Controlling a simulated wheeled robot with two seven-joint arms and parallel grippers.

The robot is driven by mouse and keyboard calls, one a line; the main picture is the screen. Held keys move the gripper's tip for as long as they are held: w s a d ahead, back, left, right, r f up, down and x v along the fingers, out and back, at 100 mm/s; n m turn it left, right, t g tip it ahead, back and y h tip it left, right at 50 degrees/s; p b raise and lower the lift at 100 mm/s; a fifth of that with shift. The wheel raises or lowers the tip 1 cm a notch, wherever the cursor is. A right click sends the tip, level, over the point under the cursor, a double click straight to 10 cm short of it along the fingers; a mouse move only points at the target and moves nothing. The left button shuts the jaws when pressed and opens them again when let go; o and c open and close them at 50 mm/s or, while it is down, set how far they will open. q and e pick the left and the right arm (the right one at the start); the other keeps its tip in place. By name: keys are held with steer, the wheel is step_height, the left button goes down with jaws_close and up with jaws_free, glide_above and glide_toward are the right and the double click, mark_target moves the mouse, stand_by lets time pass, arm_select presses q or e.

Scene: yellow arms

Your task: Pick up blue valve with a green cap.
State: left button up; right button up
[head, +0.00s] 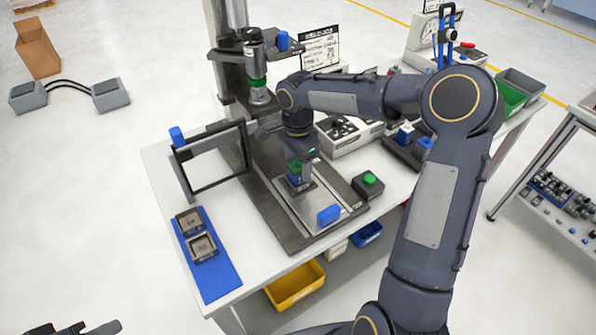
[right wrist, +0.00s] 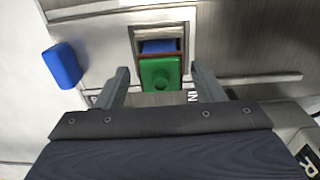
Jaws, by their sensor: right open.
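The blue valve with a green cap (head: 294,179) sits in a square metal holder on the fixture plate, below my right gripper (head: 300,168). In the right wrist view, the valve's green cap (right wrist: 160,74) faces the camera and part of the blue body shows behind it. My right gripper is open, with one finger on each side of the green cap and visible gaps between. The cap looks untouched by the fingers. At the bottom left edge of the head view, dark parts that look like my left gripper (head: 88,328) are cut off by the frame.
A blue block (head: 328,214) lies on the plate near the valve; a green button box (head: 368,184) stands to the right. A black frame (head: 213,160) stands on the left, the press column (head: 256,70) behind. A blue tray (head: 222,280) holds two square parts.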

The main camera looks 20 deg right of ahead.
steer(key=shift+f, duration=0.85)
steer(key=shift+c, duration=0.4)
steer(key=c, duration=1)
steer(key=shift+r, duration=0.2)
